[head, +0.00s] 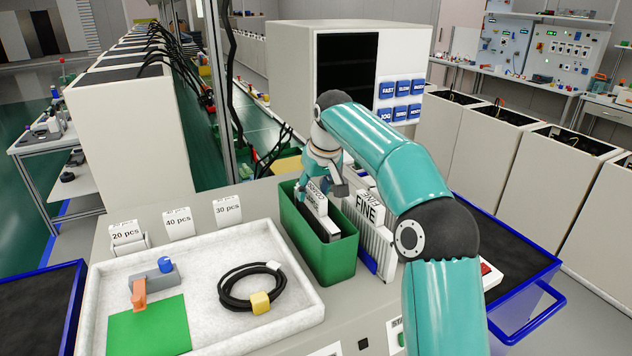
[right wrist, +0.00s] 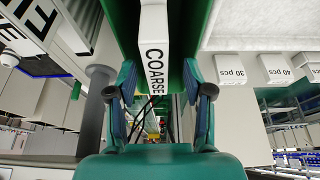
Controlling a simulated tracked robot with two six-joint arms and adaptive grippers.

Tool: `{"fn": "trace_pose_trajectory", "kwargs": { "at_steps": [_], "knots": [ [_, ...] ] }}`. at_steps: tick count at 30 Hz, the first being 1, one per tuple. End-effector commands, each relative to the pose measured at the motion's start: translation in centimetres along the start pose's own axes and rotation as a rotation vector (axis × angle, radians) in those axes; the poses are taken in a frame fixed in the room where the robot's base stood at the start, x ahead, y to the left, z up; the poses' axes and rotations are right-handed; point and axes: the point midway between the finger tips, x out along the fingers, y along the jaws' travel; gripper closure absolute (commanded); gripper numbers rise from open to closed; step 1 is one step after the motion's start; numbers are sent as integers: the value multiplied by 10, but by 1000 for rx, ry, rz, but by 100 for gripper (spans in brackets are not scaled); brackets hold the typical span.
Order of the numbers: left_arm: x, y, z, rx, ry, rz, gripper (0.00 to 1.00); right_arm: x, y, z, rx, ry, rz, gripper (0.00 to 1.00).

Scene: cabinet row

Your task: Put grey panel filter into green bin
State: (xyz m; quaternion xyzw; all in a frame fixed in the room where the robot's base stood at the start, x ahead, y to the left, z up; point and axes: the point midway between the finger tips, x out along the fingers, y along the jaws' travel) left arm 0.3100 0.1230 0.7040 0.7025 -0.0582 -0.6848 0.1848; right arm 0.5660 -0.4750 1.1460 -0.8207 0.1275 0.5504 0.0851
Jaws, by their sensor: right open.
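The green bin (head: 318,262) stands on the grey worktop, right of the white tray. A dark grey panel filter (head: 325,222) with a white labelled edge stands upright inside it, its lower part hidden by the bin wall. In the right wrist view the filter's white edge (right wrist: 154,48) reads COARSE, with green bin walls on both sides. My right gripper (right wrist: 160,98) is open, its two fingers apart on either side of the filter's line. In the head view the gripper (head: 322,180) is above the bin, partly behind the filter's top. My left gripper is not in view.
A white pleated filter marked FINE (head: 366,228) stands just right of the bin. The white tray (head: 300,318) holds a black cable coil (head: 246,290), a green sheet (head: 150,328) and a small grey block. Count cards (head: 178,222) stand behind the tray.

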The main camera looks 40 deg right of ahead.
Motion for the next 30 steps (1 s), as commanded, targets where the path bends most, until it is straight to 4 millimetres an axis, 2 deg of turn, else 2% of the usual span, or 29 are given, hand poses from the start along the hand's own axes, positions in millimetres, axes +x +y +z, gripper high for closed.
{"fn": "trace_pose_trajectory", "kwargs": {
  "at_steps": [5, 16, 24, 30],
  "knots": [
    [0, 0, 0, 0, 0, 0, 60, -16, 0, -1, 0, 5, 0, 49],
    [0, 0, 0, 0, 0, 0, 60, -90, 0, -1, 0, 6, 0, 49],
    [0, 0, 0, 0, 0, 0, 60, -113, -1, 0, 0, 2, 0, 49],
    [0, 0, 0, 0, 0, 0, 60, -118, 0, 0, -1, 1, 0, 49]
  ]
}}
